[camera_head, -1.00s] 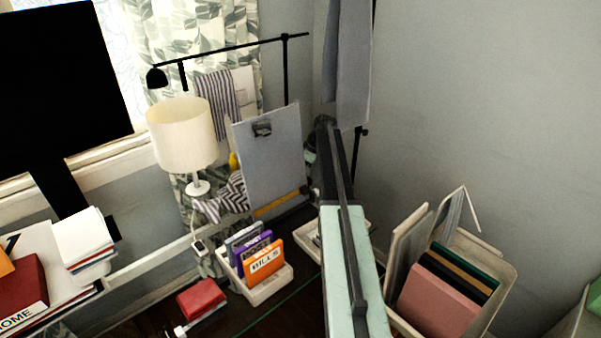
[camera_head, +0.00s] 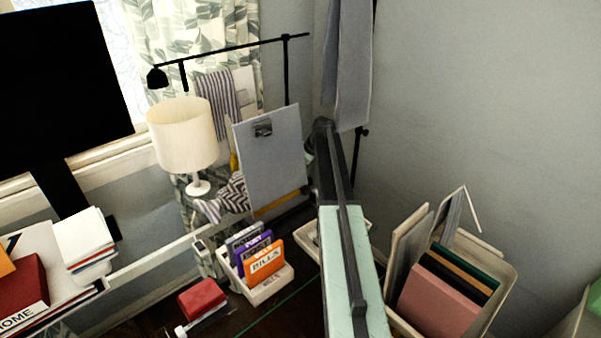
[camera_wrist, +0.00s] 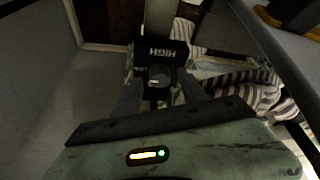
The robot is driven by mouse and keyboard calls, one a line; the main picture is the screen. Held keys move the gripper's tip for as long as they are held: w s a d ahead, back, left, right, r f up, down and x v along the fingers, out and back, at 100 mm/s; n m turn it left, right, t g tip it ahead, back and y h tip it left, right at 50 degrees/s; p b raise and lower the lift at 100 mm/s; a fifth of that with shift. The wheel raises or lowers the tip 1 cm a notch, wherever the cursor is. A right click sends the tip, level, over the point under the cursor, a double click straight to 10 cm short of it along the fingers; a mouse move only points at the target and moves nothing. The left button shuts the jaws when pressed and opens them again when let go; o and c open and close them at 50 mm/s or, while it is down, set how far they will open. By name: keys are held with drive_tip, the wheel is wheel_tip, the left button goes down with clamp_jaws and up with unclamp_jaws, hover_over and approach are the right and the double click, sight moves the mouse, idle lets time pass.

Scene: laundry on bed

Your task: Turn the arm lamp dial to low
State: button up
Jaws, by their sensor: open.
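The black arm lamp (camera_head: 232,47) has a thin pole, a long horizontal arm and a small shade at its left end. In the wrist view its round dial (camera_wrist: 160,76) sits on a black block. The word HIGH (camera_wrist: 161,51) shows upside down just beyond the dial. My gripper (camera_wrist: 160,84) is open, with one dark finger on each side of the dial. I cannot tell if either finger touches it. In the head view my arm reaches toward the back corner, and my gripper and the dial are hidden there.
A grey clipboard (camera_head: 270,155) stands left of my arm. A white table lamp (camera_head: 182,137) is farther left. Striped cloth (camera_wrist: 250,92) lies right of the dial in the wrist view. A tray (camera_head: 283,281) of labelled boxes and a file bin (camera_head: 506,292) flank my arm.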

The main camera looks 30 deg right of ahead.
drive_tip(key=p+v, duration=0.7)
drive_tip(key=shift+r, duration=0.35)
drive_tip(key=shift+s, duration=0.1)
